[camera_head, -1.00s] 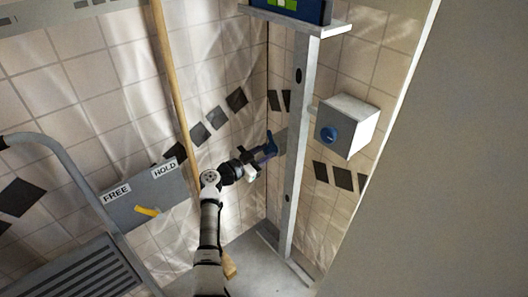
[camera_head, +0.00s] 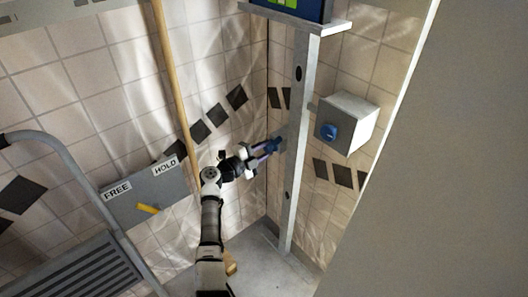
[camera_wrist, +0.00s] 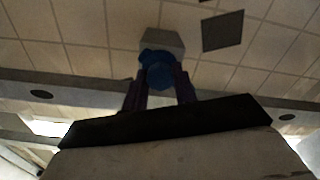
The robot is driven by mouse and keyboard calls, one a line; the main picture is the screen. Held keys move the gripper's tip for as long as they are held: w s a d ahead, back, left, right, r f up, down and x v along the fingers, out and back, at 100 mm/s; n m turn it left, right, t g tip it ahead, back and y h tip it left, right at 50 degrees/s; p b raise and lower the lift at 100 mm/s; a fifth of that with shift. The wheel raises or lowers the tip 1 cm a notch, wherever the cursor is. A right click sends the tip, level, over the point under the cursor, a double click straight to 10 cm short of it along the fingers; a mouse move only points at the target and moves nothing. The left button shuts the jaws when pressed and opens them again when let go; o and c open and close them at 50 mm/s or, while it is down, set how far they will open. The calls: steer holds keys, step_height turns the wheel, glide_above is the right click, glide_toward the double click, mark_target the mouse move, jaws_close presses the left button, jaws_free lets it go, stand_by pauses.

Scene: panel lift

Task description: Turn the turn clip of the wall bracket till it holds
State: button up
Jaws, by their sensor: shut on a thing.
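The wall bracket (camera_head: 182,181) is a grey plate on the left wall, labelled FREE and HOLD. Its turn clip (camera_head: 148,208) appears as a short yellow lever below the labels, near FREE. My gripper (camera_head: 278,145) is well to the right of it, beside the grey post. In the wrist view, its dark fingers (camera_wrist: 160,82) are around a blue piece (camera_wrist: 155,58). I cannot tell how much of the blue there belongs to the knob on the box behind. In the head view, that blue knob (camera_head: 328,132) is apart from my fingers.
The grey post (camera_head: 298,110) stands right beside my fingertips, with a grey box (camera_head: 352,116) behind it to the right. A wooden pole (camera_head: 175,85) leans between the bracket and my gripper. A tubular rail (camera_head: 75,172) is at lower left. A large grey surface (camera_head: 440,170) fills the right.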

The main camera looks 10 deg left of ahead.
steer(key=m+b, duration=0.1)
steer(key=m, duration=0.1)
steer(key=m+b, duration=0.2)
steer(key=m, duration=0.1)
steer(key=shift+f+m, duration=0.2)
steer(key=shift+m, duration=0.1)
steer(key=m+b, duration=0.3)
steer(key=m, duration=0.1)
steer(key=shift+r+m+b, duration=0.15)
steer(key=shift+m+b, duration=0.65)
steer(key=o, duration=1)
steer(key=shift+c, duration=0.2)
steer(key=shift+s+a, duration=0.1)
steer(key=b+v, duration=0.1)
steer(key=v, duration=1.2)
steer(key=shift+s, duration=0.3)
steer(key=shift+a, duration=0.15)
